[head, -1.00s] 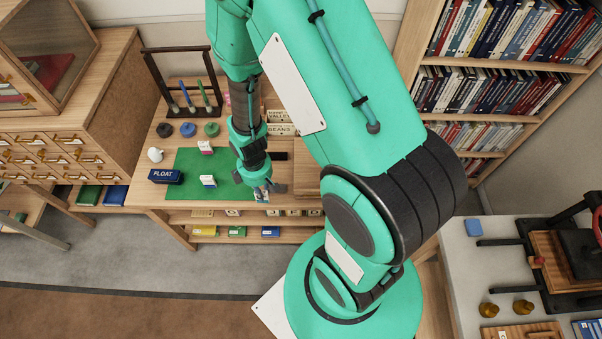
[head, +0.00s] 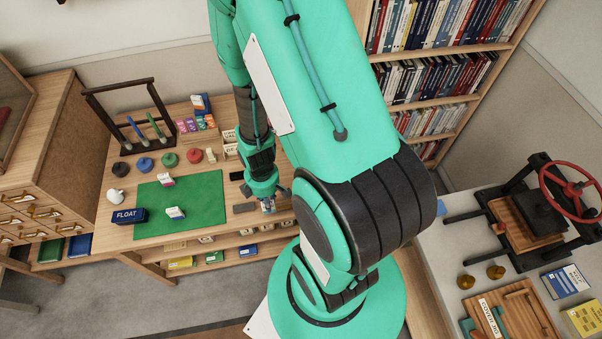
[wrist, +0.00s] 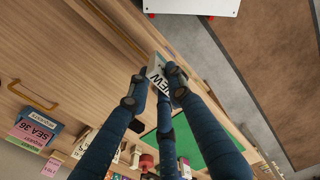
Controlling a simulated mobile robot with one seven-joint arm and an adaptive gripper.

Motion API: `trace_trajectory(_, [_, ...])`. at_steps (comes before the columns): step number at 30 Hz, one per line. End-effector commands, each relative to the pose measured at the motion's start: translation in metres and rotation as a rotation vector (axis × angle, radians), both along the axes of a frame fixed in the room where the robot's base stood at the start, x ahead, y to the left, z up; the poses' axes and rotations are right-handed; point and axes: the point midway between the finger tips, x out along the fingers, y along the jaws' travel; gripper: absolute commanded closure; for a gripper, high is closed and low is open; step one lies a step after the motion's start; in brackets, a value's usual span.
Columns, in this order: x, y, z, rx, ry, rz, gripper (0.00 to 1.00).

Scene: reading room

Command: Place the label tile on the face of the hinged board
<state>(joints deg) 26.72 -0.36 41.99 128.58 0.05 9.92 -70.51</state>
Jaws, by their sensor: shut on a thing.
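My gripper (head: 268,204) is above the right part of the work table, to the right of the green mat (head: 205,190). In the wrist view its blue fingers (wrist: 158,80) are shut on a small white label tile (wrist: 155,66) with dark lettering that seems to end in "EW". The tile is tilted between the fingertips. I cannot clearly make out the hinged board; my arm hides the table's right end in the head view.
A dark blue FLOAT block (head: 129,216) and a white object (head: 117,196) are left of the mat. Several coloured round pieces and a dark rack (head: 118,93) stand behind it. A bookcase (head: 440,100) and a press (head: 535,213) are to the right.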

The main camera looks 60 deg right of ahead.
Motion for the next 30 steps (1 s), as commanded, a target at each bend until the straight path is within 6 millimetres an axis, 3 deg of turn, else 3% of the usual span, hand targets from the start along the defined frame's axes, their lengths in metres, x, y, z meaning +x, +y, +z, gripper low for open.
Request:
trace_trajectory(9, [-0.047,-0.028,0.009,0.001,0.001,0.009,1.0])
trace_trajectory(15, [-0.063,-0.036,0.012,0.001,0.001,0.017,1.0])
trace_trajectory(30, [-0.069,-0.038,0.012,0.001,0.001,0.022,1.0])
